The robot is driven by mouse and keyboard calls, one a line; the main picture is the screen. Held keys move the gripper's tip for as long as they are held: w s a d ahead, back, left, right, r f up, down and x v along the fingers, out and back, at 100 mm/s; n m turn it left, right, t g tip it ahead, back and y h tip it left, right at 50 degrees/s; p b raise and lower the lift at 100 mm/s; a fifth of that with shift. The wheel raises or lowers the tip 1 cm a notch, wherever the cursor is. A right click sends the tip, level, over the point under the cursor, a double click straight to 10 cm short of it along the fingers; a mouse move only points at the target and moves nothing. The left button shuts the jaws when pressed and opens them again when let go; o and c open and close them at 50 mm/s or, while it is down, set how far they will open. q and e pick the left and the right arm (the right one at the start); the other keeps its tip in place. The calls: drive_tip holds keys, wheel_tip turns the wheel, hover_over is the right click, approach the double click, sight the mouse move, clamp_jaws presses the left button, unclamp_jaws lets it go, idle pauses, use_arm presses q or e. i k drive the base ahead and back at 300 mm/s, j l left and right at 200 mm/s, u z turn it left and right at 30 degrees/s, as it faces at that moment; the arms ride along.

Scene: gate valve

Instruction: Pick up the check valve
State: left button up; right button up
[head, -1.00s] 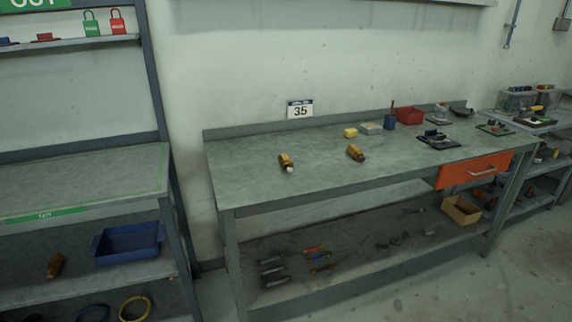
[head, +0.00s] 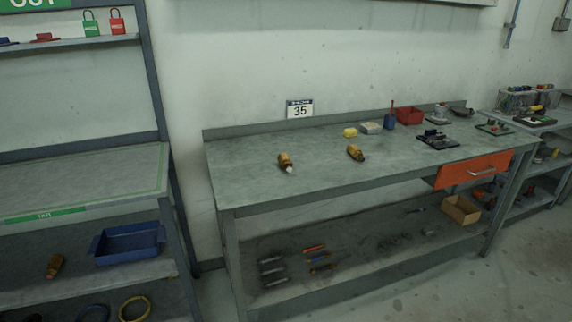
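Two small brass-coloured fittings lie on the workbench top (head: 250,170). The left brass fitting (head: 284,160) has a white end that points toward the front. The right brass fitting (head: 355,152) has a darker end. A third orange-brown fitting (head: 55,266) lies on the lower shelf of the rack at the left. At this size I cannot tell which one is the check valve. Neither of my grippers is in the head view.
A yellow block (head: 350,132), a blue cup (head: 389,122), a red bin (head: 410,115) and a dark plate with parts (head: 437,140) stand toward the bench's back and right. An orange drawer (head: 474,170) hangs under the right end. A blue tray (head: 128,243) sits on the left rack. The bench's left front is clear.

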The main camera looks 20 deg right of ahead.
sight(284, 160)
drive_tip(key=i+l, duration=1.6)
drive_tip(key=k+l, duration=0.1)
drive_tip(key=k, duration=0.25)
drive_tip(key=i, duration=0.45)
